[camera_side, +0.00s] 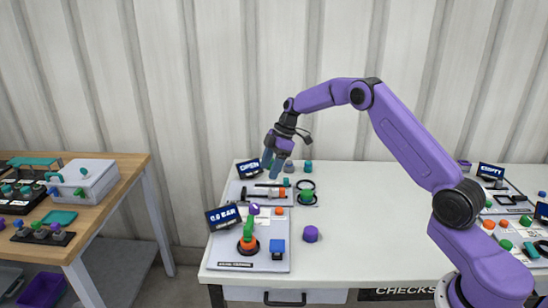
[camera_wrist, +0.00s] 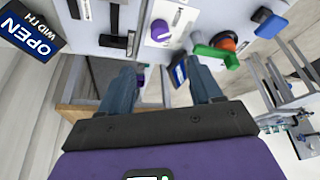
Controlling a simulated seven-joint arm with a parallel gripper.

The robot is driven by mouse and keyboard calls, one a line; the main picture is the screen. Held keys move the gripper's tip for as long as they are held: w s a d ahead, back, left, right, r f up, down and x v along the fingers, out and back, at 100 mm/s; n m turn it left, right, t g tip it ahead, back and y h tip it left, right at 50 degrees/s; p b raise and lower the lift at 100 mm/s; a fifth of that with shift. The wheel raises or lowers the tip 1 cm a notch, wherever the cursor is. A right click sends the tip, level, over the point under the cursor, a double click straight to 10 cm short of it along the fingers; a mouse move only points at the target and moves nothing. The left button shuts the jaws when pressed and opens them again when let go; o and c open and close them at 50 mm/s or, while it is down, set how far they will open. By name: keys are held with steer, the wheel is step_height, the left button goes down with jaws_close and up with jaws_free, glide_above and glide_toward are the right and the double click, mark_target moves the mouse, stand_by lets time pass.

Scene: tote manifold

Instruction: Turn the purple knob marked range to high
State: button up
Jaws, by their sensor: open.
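A small purple knob (camera_wrist: 160,30) sits on a white plate in the wrist view, with a light mark on its top. A purple knob (camera_side: 255,209) also shows in the side view, by the green-handled valve. I cannot read a range label or its setting in either view. My gripper (camera_side: 268,160) hangs above the rear panel in the side view, tilted down, apart from the panels. In the wrist view, its two blue-grey fingers (camera_wrist: 162,76) are spread with nothing between them.
A green lever (camera_wrist: 212,51) and a blue block (camera_wrist: 271,25) stand beside the knob. A display reading OPEN (camera_side: 249,169) and a bar display (camera_side: 223,217) stand at the left edge of the white table (camera_side: 380,220). A loose purple piece (camera_side: 311,234) stands right of the front panel.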

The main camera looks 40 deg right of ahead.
steer(key=v, duration=0.3)
steer(key=shift+r, duration=0.15)
steer(key=s+a+r+g+h, duration=0.1)
steer(key=s+a+r, duration=0.3)
steer(key=s+a, duration=0.55)
steer(key=s+a+r+g+h, duration=0.1)
steer(key=s+a+r, duration=0.2)
steer(key=s+a, duration=0.65)
steer(key=s+d+h, duration=0.1)
steer(key=s+d, duration=0.2)
steer(key=s, duration=1.1)
steer(key=s+d+f+m+h, duration=0.1)
steer(key=s+d, duration=0.3)
steer(key=s, duration=1)
steer(key=shift+m+t, duration=0.3)
steer(key=shift+t, duration=0.1)
